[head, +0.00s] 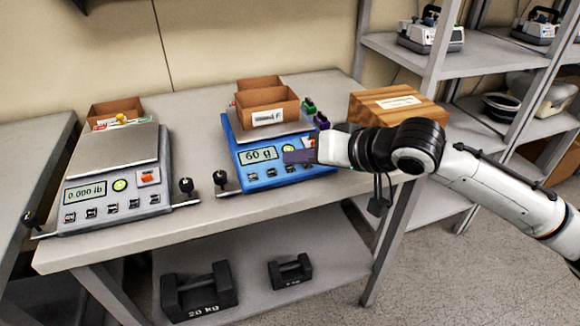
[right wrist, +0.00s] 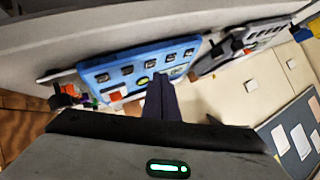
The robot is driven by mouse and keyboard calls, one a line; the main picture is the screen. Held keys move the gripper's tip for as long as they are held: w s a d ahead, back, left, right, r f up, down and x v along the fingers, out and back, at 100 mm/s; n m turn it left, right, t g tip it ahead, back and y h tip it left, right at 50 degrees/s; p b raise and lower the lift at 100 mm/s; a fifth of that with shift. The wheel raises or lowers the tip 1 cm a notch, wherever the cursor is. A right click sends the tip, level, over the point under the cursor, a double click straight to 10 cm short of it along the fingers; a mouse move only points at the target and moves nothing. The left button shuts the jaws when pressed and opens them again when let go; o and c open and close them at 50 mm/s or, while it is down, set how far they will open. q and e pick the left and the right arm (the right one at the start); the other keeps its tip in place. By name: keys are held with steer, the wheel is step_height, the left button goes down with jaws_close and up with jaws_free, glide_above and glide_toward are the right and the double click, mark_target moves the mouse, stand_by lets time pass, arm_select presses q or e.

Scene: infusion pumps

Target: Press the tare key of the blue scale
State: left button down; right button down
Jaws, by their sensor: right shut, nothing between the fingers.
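The blue scale (head: 262,178) stands on the table in the middle of the head view, its display (head: 258,155) reading 60 g. A row of small dark keys runs along its front edge; their labels are too small to read. An open brown cardboard box (head: 266,105) sits on its pan. My right gripper (head: 298,156) is shut and empty, in front of the right part of the panel, hiding part of it. In the right wrist view the blue scale (right wrist: 115,72) shows beyond the shut fingertips (right wrist: 160,82); contact cannot be told. My left gripper is not in view.
A grey scale (head: 115,160) reading 0.000 lb stands to the left. A wooden box (head: 395,102) is at the right, beyond my right arm. Green and purple items (head: 318,118) stand beside the pan. Dumbbell-shaped weights (head: 198,291) lie on the lower shelf.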

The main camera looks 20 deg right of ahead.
steer(key=shift+f, duration=0.1)
steer(key=shift+w+f, duration=0.1)
steer(key=shift+f, duration=0.2)
steer(key=shift+f+p, duration=0.35)
stand_by(0.8)
steer(key=shift+r+p, duration=0.75)
steer(key=shift+p, duration=0.35)
steer(key=r+p, duration=0.1)
steer(key=p, duration=0.1)
steer(key=s+r+p, duration=0.1)
steer(key=r, duration=0.1)
steer(key=r+p, duration=0.1)
steer(key=p, duration=0.1)
steer(key=shift+s+r+p, duration=0.3)
steer(key=shift+r, duration=0.1)
